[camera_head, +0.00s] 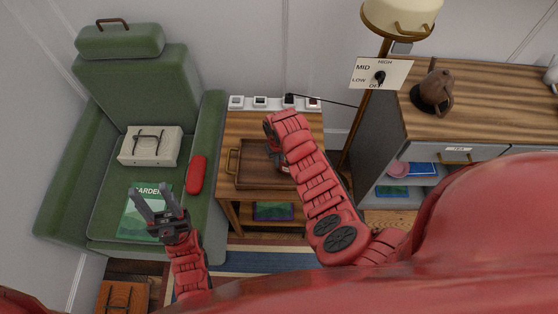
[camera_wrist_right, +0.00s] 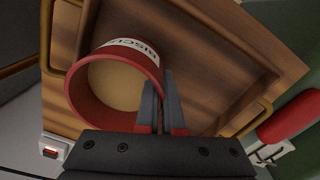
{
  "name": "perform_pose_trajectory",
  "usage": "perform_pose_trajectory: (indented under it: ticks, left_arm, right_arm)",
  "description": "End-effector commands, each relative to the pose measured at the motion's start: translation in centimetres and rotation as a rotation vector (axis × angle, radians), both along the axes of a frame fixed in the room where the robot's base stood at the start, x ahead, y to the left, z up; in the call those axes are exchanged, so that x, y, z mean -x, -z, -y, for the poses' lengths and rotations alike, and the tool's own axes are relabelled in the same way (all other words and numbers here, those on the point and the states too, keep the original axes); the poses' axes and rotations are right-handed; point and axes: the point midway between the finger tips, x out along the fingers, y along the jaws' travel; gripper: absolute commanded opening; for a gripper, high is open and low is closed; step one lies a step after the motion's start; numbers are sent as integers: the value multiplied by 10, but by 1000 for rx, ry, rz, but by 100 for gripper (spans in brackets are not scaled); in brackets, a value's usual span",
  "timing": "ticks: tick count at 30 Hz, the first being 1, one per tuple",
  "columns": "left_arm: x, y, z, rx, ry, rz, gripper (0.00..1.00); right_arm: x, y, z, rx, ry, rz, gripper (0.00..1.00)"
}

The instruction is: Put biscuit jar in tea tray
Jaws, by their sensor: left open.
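The red biscuit jar (camera_wrist_right: 112,85), with a white lettered band and a beige round face, shows in the right wrist view over the tray. In the head view my right arm mostly hides it. The wooden tea tray (camera_head: 252,180) with brass handles lies on the small side table. My right gripper (camera_wrist_right: 162,85) is over the tray, its fingers close together on either side of the jar's rim. Whether the jar touches the tray floor is unclear. My left gripper (camera_head: 158,204) is open and empty over the green armchair.
The green armchair (camera_head: 70,190) holds a beige case (camera_head: 150,146), a red roll (camera_head: 197,174) and a gardening magazine (camera_head: 136,222). A lamp pole (camera_head: 364,100) and a shelf unit (camera_head: 480,95) with a brown jug (camera_head: 434,92) stand to the right.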

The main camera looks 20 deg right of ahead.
Motion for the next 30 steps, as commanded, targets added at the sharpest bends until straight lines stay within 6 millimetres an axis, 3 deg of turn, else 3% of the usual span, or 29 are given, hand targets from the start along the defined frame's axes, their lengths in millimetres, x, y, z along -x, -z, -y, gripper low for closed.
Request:
perform_pose_trajectory:
  ticks: [5,6,10,22,30]
  left_arm:
    - [0,3,0,0,0,0,50]
    - [0,2,0,0,0,0,50]
    - [0,2,0,0,0,0,50]
    - [0,1,0,0,0,0,50]
    - [0,10,0,0,0,0,50]
  right_arm:
    - [-1,3,0,0,1,2,0]
    - [-1,2,0,-1,0,2,12]
    - [0,1,0,-1,0,1,35]
    - [-1,-3,0,0,0,3,35]
    - [-2,-35,-1,-3,0,7,35]
